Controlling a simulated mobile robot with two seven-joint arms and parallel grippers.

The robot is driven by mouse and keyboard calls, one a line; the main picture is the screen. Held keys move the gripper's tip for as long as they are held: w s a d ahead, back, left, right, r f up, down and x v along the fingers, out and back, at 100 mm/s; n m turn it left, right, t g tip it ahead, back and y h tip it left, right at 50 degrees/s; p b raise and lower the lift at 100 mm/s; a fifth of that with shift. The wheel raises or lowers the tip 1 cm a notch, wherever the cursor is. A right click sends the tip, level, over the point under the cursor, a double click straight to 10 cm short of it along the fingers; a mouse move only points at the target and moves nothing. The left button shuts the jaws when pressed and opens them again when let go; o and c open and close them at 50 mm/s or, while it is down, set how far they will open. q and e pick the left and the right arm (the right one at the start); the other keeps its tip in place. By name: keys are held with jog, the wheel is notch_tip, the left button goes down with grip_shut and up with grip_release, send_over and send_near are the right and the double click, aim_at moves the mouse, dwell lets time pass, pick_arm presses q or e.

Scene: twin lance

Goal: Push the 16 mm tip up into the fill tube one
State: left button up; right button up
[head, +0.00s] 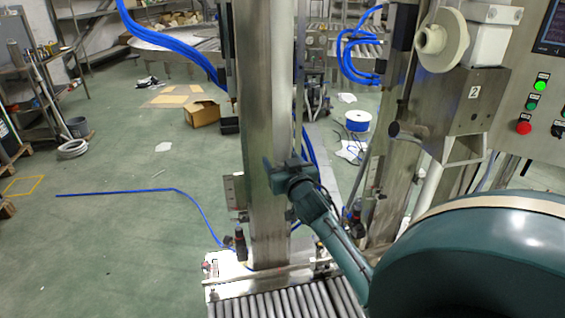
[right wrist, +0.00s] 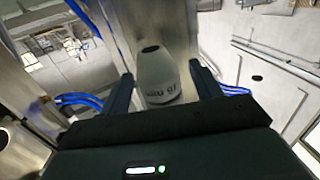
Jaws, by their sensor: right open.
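The 16 mm tip (right wrist: 158,80) is a white tapered piece with a dark hole at its narrow end. Its "16 mm" lettering appears upside down in the right wrist view. It lies between the two fingers of my right gripper (right wrist: 161,70), with gaps on both sides. The jaws are open. In the head view my right gripper (head: 280,176) is in front of the tall steel column (head: 257,120), and I cannot make out the tip there. I cannot pick out fill tube one for certain in either view. My left gripper is not in view.
A steel unit labelled 2 (head: 455,112) stands at the right, beside a panel with a green and a red button (head: 523,127). A roller conveyor (head: 285,303) runs below the column. Blue hoses (head: 172,42) hang at the upper left. The green floor at left is mostly open.

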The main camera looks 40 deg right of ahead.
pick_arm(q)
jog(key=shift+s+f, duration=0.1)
pick_arm(e)
jog(key=shift+f, duration=0.1)
jog(key=shift+s+a+f, duration=0.15)
jog(key=shift+s+a, duration=0.15)
jog(key=shift+s, duration=0.3)
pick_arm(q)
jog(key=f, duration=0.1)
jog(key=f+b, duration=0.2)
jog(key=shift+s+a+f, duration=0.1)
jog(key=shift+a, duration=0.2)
pick_arm(e)
jog(key=v, duration=1.2)
jog(key=shift+r, duration=0.25)
jog(key=s+a+f+n+g+y, duration=0.35)
jog(key=a+f+y, duration=0.25)
jog(key=a+f, duration=0.85)
jog(key=s+a+f+n+g+y, duration=0.2)
jog(key=s+a+f+n+y, duration=0.1)
jog(key=s+a+f, duration=0.5)
notch_tip(320, 180, down, 4)
jog(key=a, duration=0.2)
jog(key=shift+s+a+n+y, duration=0.35)
jog(key=shift+y, duration=0.05)
